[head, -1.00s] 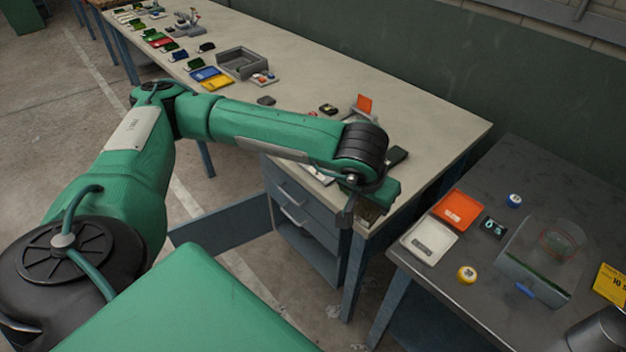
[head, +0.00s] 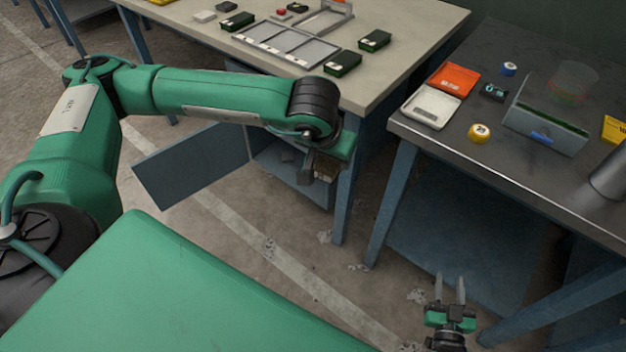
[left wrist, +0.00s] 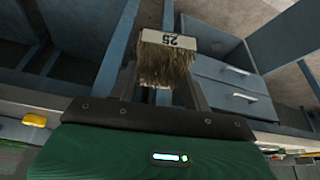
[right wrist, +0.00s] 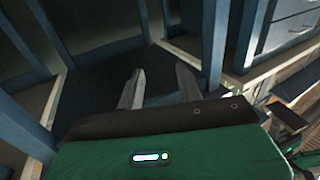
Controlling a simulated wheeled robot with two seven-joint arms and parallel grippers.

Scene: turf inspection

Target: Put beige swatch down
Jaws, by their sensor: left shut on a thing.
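My left gripper (head: 318,168) is shut on the beige swatch (head: 328,167). The swatch is a tufted, straw-coloured block; in the left wrist view it (left wrist: 165,65) sits between the two fingers, with a white number label on its end. In the head view the swatch is small and partly hidden by the gripper. It is held clear of surfaces, in front of the light worktable's (head: 400,75) near corner. My right gripper (head: 450,288) is open and empty, low before the dark table (head: 520,165); its spread fingers also show in the right wrist view (right wrist: 160,85).
The light worktable carries a grey divided tray (head: 285,45) and dark green boxes (head: 343,63). Its blue cabinet door (head: 190,165) hangs open. The dark table holds an orange tray (head: 455,78), a white scale (head: 431,106), a yellow roll (head: 479,133) and a clear-walled box (head: 545,130).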

